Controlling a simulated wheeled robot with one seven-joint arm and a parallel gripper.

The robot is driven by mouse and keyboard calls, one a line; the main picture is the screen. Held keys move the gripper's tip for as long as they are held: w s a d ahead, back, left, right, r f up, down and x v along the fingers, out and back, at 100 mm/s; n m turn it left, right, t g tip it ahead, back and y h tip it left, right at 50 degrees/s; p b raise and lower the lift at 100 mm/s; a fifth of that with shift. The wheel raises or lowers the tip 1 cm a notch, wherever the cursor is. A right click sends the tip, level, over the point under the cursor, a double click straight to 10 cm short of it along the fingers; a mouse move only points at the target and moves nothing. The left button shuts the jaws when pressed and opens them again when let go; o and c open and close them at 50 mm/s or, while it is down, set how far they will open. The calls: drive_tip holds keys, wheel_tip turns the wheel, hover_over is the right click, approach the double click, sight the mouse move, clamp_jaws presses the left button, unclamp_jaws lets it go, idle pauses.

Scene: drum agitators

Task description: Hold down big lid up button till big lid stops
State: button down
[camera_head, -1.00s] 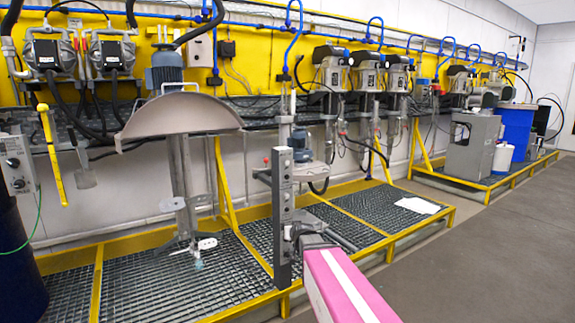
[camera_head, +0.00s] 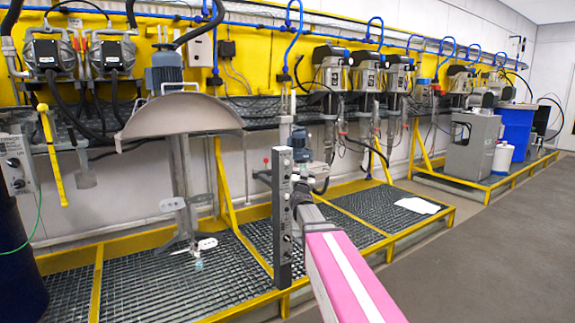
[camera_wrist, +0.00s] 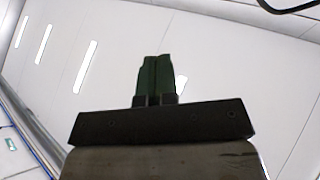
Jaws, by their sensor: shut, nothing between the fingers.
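The big lid (camera_head: 180,115) is a grey half-round plate under a blue motor, raised above the grating at left in the head view. An upright grey control post (camera_head: 283,225) with a column of small buttons stands right of it. I cannot tell which button is the lid up button. My gripper's green fingers show in the wrist view (camera_wrist: 155,62), shut together with nothing between them. In the head view my pink and white arm reaches to the post's right side. The fingers are not clear there, so contact with a button cannot be told.
Yellow-framed grating platforms (camera_head: 160,285) run along the wall. Pumps (camera_head: 50,55) hang on the yellow panel at upper left. A dark drum (camera_head: 18,260) stands at far left. Grey floor (camera_head: 480,250) at right is clear. The wrist view mostly shows ceiling lights (camera_wrist: 86,67).

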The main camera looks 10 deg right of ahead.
sight(287, 163)
drive_tip(key=shift+w, duration=0.1)
drive_tip(key=shift+w+a, duration=0.55)
drive_tip(key=shift+w, duration=0.75)
drive_tip(key=shift+w+a, duration=0.6)
drive_tip(key=shift+w, duration=0.75)
drive_tip(key=shift+w+a, duration=0.55)
drive_tip(key=shift+w, duration=0.75)
drive_tip(key=shift+w, duration=0.1)
drive_tip(key=shift+w+a, duration=0.2)
drive_tip(key=shift+w, duration=0.1)
